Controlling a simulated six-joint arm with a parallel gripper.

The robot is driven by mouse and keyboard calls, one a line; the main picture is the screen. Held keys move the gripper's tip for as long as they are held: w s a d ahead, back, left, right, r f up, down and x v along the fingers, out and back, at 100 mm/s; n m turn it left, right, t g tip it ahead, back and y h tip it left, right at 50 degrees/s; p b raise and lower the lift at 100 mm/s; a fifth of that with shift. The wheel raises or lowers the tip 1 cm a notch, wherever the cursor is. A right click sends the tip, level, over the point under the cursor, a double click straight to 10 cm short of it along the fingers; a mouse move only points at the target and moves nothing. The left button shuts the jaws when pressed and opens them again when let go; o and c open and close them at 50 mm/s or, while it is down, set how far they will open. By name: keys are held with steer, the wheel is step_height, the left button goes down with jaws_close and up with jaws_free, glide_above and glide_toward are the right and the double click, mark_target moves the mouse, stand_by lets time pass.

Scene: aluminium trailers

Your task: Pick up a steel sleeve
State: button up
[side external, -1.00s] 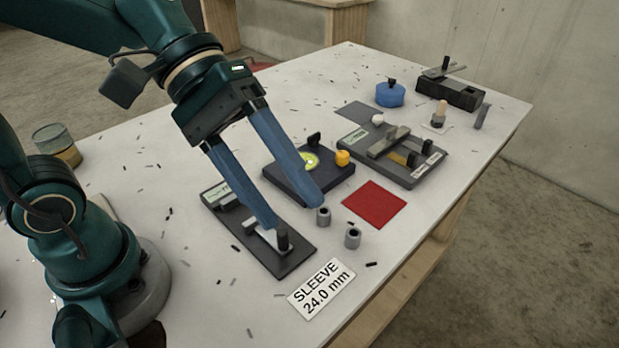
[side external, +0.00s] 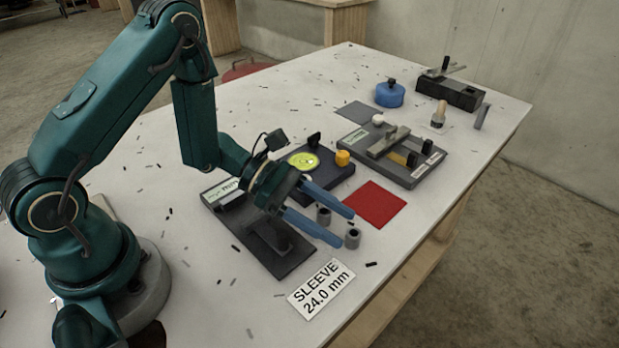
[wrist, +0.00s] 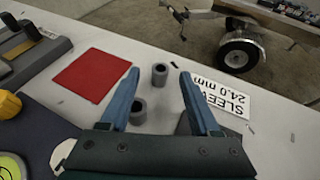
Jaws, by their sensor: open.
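Two short grey steel sleeves with dark bores stand upright on the table. The nearer-to-arm sleeve (side external: 324,216) lies between my finger lines in the side view, and the other sleeve (side external: 352,238) is by the fingertips. My gripper (side external: 345,228) is open and empty, with long blue fingers pointing out low over the table. In the wrist view one sleeve (wrist: 159,76) appears between the fingertips. The other sleeve (wrist: 138,113) appears further back, close beside the left finger. The exact height of the fingers above the table cannot be told.
A sign reading "SLEEVE 24.0 mm" (side external: 321,289) lies at the front edge. A red mat (side external: 374,205) is right of the sleeves. A dark gauge plate (side external: 285,264) lies under my gripper; a dark fixture with a yellow knob (side external: 343,158) is behind. The table edge is close.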

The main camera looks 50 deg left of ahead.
mark_target(349, 231)
steer(key=shift+x, duration=2.5)
steer(key=shift+c, duration=0.3)
jaws_close()
